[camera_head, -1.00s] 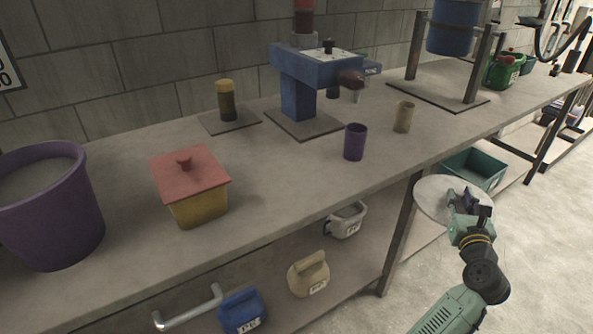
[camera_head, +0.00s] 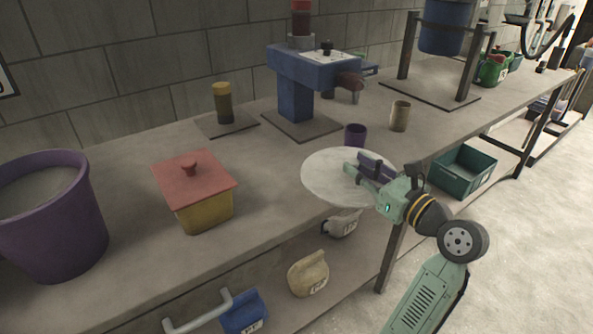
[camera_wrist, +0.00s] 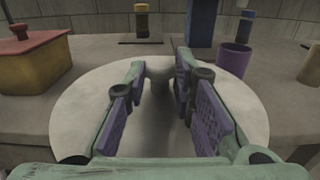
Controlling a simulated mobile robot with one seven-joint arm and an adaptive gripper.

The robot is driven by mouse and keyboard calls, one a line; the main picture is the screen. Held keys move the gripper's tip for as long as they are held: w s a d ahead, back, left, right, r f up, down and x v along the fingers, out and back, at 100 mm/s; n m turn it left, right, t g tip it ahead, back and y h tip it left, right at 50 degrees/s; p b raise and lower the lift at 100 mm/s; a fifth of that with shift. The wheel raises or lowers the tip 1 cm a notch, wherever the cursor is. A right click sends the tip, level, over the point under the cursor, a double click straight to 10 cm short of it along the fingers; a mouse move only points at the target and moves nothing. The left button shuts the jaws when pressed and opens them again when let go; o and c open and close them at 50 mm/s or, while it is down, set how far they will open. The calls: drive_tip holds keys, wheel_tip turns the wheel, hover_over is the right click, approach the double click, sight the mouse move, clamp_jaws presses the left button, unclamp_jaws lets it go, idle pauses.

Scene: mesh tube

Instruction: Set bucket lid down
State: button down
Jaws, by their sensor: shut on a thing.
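The bucket lid is a round pale grey disc (camera_head: 325,178), held roughly level over the front edge of the workbench. My gripper (camera_head: 368,168) is shut on the lid's knob, and the lid hangs beneath the fingers. In the wrist view the lid (camera_wrist: 75,115) spreads out under my gripper (camera_wrist: 160,85), with the knob between the purple-padded fingertips. The purple bucket (camera_head: 55,225) stands at the left end of the bench. Its open top shows pale grey contents. I cannot tell the gap between lid and bench.
A yellow box with a red lid (camera_head: 195,190) stands between bucket and lid. A purple cup (camera_head: 355,135) is just behind the lid, a tan cup (camera_head: 400,116) to its right. A blue press (camera_head: 298,90) stands behind. Bare bench (camera_head: 265,185) lies left of the lid.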

drive_tip(key=w+a, duration=0.3)
drive_tip(key=a, duration=0.1)
drive_tip(key=w+a+f+p, duration=0.1)
drive_tip(key=w+a, duration=0.1)
drive_tip(key=a, duration=0.1)
drive_tip(key=w+a+p, duration=0.1)
drive_tip(key=w+a, duration=0.2)
drive_tip(key=a, duration=0.1)
drive_tip(key=shift+w+a+f, duration=0.15)
drive_tip(key=shift+w+a, duration=0.15)
drive_tip(key=shift+a, duration=0.05)
drive_tip(key=shift+f, duration=1.8)
drive_tip(key=shift+f+p, duration=0.1)
drive_tip(key=shift+p, duration=0.25)
drive_tip(key=shift+f, duration=0.45)
drive_tip(key=shift+f, duration=0.1)
drive_tip(key=c, duration=1.7)
unclamp_jaws()
drive_tip(key=o, duration=0.3)
drive_tip(key=shift+f, duration=0.2)
drive_tip(key=shift+o, duration=0.2)
